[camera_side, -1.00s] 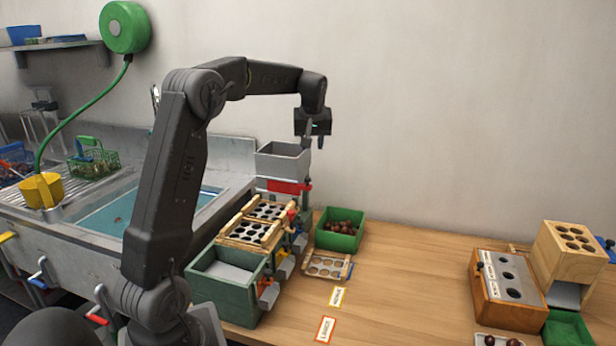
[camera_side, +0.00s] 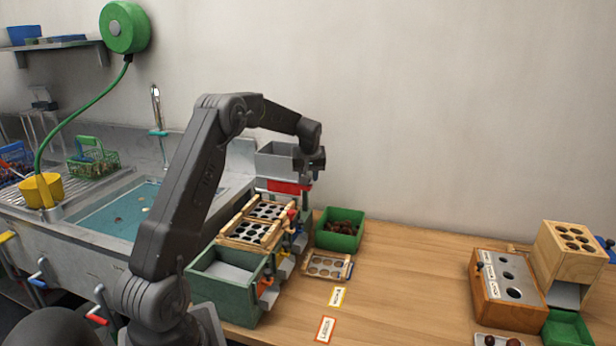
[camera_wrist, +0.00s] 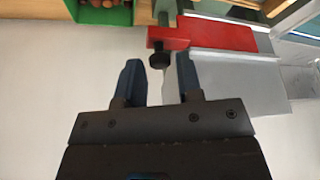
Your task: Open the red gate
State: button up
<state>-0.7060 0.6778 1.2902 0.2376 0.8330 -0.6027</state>
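The red gate (camera_side: 287,187) is a flat red plate at the foot of the grey hopper (camera_side: 280,160) in the side view. It also shows at the top of the wrist view (camera_wrist: 215,37), with a dark round knob (camera_wrist: 160,58) at its left end. My gripper (camera_side: 314,172) is beside the hopper's right side, close to the gate's knob end. In the wrist view my gripper (camera_wrist: 158,65) is open, its two blue-black fingers apart. The knob appears in the gap near the fingertips; whether either finger touches it I cannot tell.
Wooden sorting trays with holes (camera_side: 250,233) stand below the hopper. A green bin of chestnuts (camera_side: 340,232) is to their right, with a small holed tray (camera_side: 327,265) in front. The table's middle (camera_side: 410,275) is mostly clear. A sink (camera_side: 115,212) is at left.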

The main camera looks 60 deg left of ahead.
jog(key=shift+a+f, duration=0.1)
jog(key=shift+f, duration=0.15)
jog(key=shift+c, duration=0.4)
grip_shut()
